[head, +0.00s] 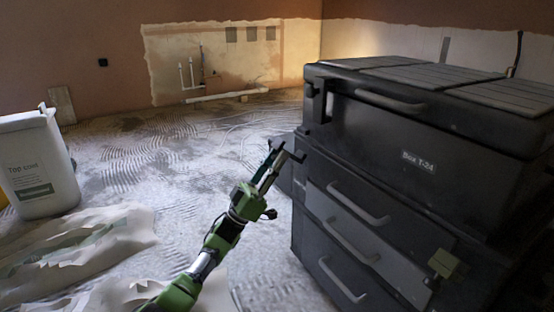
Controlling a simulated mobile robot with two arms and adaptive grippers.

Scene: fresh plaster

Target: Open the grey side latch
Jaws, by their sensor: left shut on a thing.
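The black stacked box (370,140), labelled "Box T-24", stands at the right with its lid down. My left gripper (286,154) is at the box's left edge, below the lid section. Its fingers are shut on a small part at that edge, which I take for the grey side latch; the fingers and the dark shade hide most of it, and I cannot tell its angle. A light grey upright piece (329,106) shows higher on the box's left front corner, apart from the gripper. My right gripper is out of view.
Grey drawer handles (355,240) stick out from the box's front, with an olive block (443,263) low at the right. The floor behind my left arm is clear.

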